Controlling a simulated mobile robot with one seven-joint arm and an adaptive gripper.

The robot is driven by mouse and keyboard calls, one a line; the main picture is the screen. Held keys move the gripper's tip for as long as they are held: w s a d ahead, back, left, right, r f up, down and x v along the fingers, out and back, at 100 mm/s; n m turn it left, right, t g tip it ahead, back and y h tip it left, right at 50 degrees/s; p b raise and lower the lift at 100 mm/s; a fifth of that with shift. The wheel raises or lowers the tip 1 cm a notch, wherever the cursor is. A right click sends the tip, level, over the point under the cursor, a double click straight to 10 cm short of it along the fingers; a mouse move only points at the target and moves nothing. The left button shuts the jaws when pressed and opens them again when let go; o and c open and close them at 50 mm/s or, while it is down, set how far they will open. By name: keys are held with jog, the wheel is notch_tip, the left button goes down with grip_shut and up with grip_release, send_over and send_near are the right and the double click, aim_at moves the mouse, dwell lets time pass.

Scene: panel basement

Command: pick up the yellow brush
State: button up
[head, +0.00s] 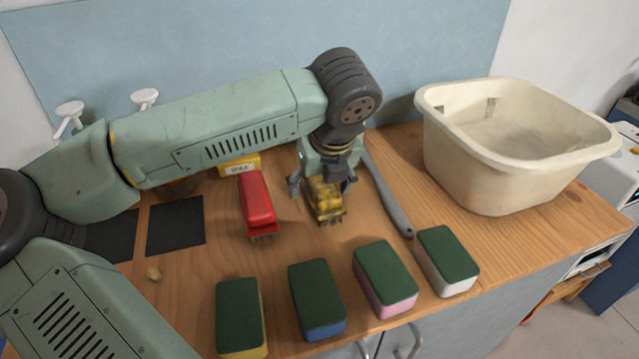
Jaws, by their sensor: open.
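The yellow brush (325,202) lies on the wooden counter, its yellow body worn with dark patches and its bristles toward the front. My gripper (322,188) points down over it, with one finger to the left of the brush and the other near its right side. The jaws are open. The fingers and wrist hide the back part of the brush, and I cannot tell whether a finger touches it.
A red brush (257,202) lies close on the left. A grey handle (388,192) lies on the right. Several sponges (317,296) line the front edge. A cream basin (516,180) stands at the right. A yellow box (240,165) and dark squares (175,226) are farther left.

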jog(key=shift+c, duration=0.6)
jog(key=c, duration=1.2)
